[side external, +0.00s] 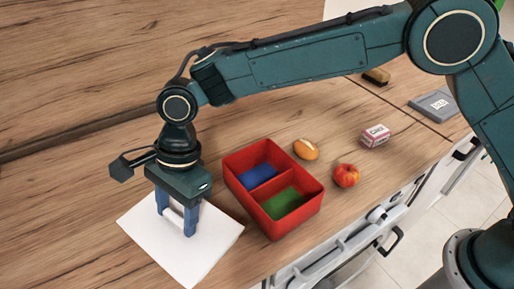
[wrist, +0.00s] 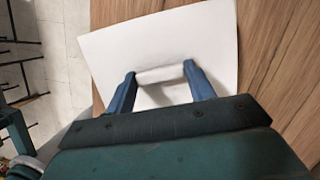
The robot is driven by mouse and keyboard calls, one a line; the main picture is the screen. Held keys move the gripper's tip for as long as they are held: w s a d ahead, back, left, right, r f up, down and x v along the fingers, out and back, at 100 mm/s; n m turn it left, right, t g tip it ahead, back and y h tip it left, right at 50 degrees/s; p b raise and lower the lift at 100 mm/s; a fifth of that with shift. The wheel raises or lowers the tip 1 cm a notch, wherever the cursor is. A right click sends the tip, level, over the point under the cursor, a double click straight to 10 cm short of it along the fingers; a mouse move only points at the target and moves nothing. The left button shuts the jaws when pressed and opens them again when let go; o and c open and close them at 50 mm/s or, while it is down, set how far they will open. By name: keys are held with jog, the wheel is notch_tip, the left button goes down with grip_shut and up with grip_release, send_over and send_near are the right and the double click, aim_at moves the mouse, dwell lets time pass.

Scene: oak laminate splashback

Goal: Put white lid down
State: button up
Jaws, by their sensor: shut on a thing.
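My gripper (side external: 176,223) points down over a flat white square (side external: 205,254) on the wooden counter, left of the red box. In the wrist view, the blue fingers (wrist: 160,70) are shut on a narrow white piece (wrist: 160,75), which I take to be the white lid or its grip. It spans the space between the fingertips. Dark shading lies around it on the white surface (wrist: 120,50). White against white, I cannot tell whether the held piece is separate from the square or part of it, nor whether it touches the surface.
A red two-compartment box (side external: 313,200) with blue and green floors stands right of my gripper. Beyond it are an orange-brown oval item (side external: 305,149), a red apple (side external: 346,176), a small carton (side external: 375,136), a brush (side external: 377,76) and a grey flat object (side external: 440,104). The counter's front edge is close.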

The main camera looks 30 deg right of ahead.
aim_at(181, 224)
jog(key=shift+f, duration=2.05)
jog(key=shift+f, duration=0.1)
jog(key=o, duration=0.9)
jog(key=shift+o, duration=0.2)
jog(key=v, duration=1.2)
jog(key=shift+w, duration=0.1)
